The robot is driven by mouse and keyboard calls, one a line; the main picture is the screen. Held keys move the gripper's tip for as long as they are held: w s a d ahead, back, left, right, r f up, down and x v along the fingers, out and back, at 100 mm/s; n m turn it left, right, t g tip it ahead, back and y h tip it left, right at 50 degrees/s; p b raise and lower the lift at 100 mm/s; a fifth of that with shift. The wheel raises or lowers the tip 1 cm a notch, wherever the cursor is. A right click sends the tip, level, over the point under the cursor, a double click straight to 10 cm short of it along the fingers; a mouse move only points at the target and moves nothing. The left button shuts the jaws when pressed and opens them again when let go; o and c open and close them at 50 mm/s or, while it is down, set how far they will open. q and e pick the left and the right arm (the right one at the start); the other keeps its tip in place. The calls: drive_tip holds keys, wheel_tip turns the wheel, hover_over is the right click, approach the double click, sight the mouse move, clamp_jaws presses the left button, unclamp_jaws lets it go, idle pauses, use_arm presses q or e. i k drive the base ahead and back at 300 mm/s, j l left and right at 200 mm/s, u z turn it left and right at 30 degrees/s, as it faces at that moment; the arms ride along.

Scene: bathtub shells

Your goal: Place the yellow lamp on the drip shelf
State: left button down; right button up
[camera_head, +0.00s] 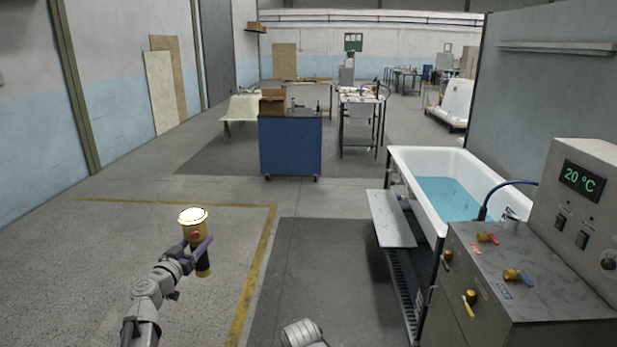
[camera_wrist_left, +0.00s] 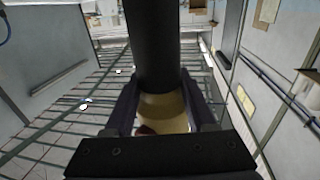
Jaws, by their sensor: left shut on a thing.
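The yellow lamp (camera_head: 191,225) has a bright round top and a black handle below. My left gripper (camera_head: 199,250) is shut on it and holds it upright over the floor at the left. In the left wrist view the lamp's black body and yellow part (camera_wrist_left: 163,108) show between the two fingers (camera_wrist_left: 165,102). The drip shelf (camera_head: 393,220) looks like the flat grey plate along the left side of the bathtub; its top is bare. The lamp is well to the left of it, apart from it. My right gripper is out of view.
The white bathtub (camera_head: 412,158) holds blue water. A control cabinet (camera_head: 520,258) with valves and a 20 °C display stands at the right front. A blue cart (camera_head: 290,148) with a box stands farther back. The dark floor mat (camera_head: 318,270) is clear between lamp and shelf.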

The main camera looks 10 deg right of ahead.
sight(395, 239)
drive_tip(key=i+l, duration=0.1)
drive_tip(key=i, duration=0.4)
drive_tip(key=i+l, duration=0.15)
drive_tip(key=i, duration=0.4)
drive_tip(key=i+l, duration=0.1)
drive_tip(key=i, duration=1.9)
drive_tip(key=i+z, duration=0.2)
drive_tip(key=z, duration=2.35)
